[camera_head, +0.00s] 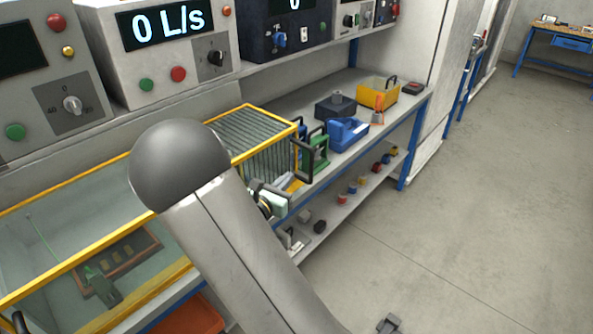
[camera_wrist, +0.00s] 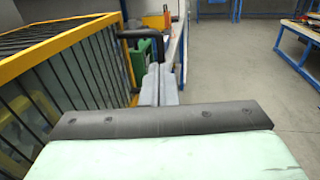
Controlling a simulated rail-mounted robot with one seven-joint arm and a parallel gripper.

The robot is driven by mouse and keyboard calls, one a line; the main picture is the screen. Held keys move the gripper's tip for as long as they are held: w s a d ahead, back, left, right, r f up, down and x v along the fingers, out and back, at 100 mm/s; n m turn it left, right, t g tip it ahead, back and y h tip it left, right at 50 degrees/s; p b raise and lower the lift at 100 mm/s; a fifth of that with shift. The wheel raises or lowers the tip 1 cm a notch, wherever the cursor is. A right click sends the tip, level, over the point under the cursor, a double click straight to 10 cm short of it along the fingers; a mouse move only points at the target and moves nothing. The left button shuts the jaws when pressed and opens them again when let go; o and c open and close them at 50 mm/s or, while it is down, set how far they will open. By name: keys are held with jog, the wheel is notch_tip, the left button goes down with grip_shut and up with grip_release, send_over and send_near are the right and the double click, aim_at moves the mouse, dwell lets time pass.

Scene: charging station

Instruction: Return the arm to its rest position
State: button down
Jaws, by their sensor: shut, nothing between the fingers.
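My gripper (camera_wrist: 160,85) shows in the wrist view with its two grey fingers pressed together and nothing between them. It points along the shelf, beside the yellow-framed cage (camera_wrist: 62,62) on the left. In the head view my arm, with its dark round joint and grey link, crosses the middle and hides part of the shelf. The pale green gripper body shows partly behind the link, near the front corner of the cage (camera_head: 247,107).
A glass tank (camera_head: 70,222) with a yellow rim is at left. A blue item (camera_head: 346,133) and a yellow bin (camera_head: 378,92) stand farther along the shelf. Control boxes (camera_head: 165,50) line the back. The floor (camera_head: 470,220) at right is mostly clear.

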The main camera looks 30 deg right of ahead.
jog(key=shift+v, duration=1.5)
